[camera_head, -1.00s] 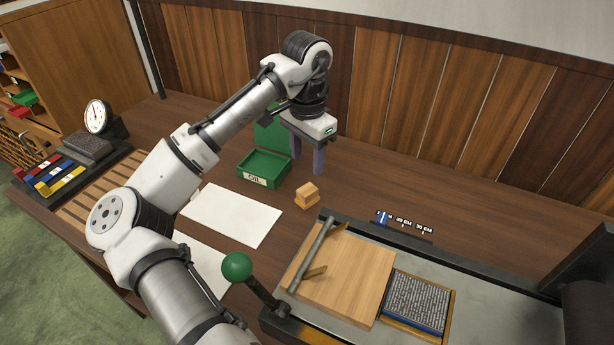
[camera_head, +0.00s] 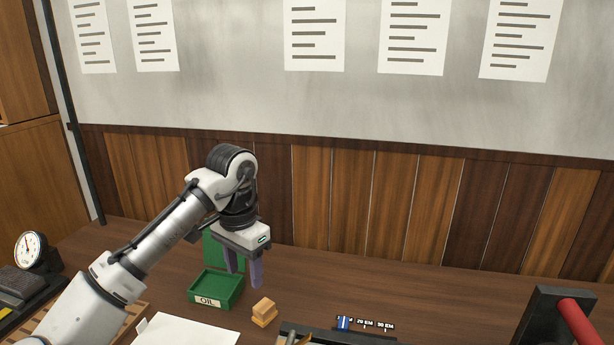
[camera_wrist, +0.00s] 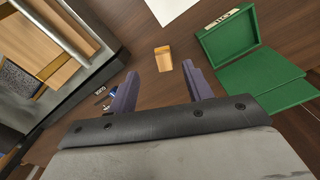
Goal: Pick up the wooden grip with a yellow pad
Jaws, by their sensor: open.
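The wooden grip with its yellow pad (camera_head: 264,313) is a small, two-layered block standing on the brown bench, right of the green box. In the wrist view the grip (camera_wrist: 163,59) lies beyond the fingertips, roughly in line with the gap between them. My gripper (camera_head: 243,277) is open and empty, above the bench and behind the grip in the head view. Its two purple-grey fingers (camera_wrist: 160,74) stand apart in the wrist view. The grip is apart from both fingers, and nothing hides it.
An open green box labelled OIL (camera_head: 214,288) stands left of the grip. White paper (camera_head: 185,331) lies in front. The press bed with its wooden board (camera_wrist: 43,43) is close on the other side. A blue marker and a labelled strip (camera_head: 366,325) lie to the right.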

